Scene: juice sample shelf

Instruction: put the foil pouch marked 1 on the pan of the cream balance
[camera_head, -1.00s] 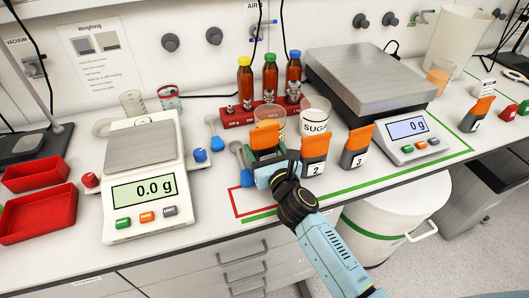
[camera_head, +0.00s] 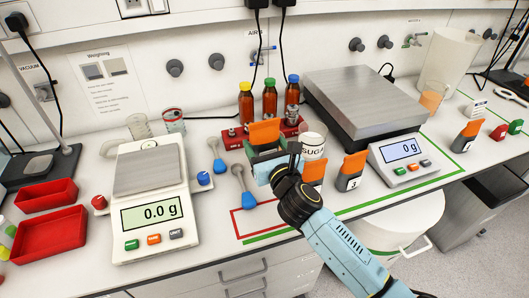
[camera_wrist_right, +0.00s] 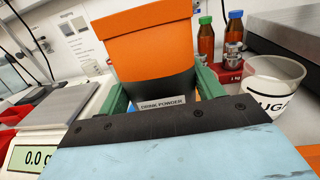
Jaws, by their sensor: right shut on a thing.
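A dark foil pouch with an orange top (camera_head: 264,133) is held in my right gripper (camera_head: 267,152). In the right wrist view the pouch (camera_wrist_right: 150,50) stands between green fingers, with a "DRINK POWDER" label partly showing; its number is hidden. It appears raised above the bench, right of the cream balance (camera_head: 190,232). The balance's metal pan (camera_head: 147,170) is empty and its display reads 0.0 g. My left gripper is not in view.
Pouch 2 (camera_head: 312,171), partly hidden by my gripper, and pouch 3 (camera_head: 352,168) stand to the right. A blue knob (camera_head: 203,178) sits beside the balance.

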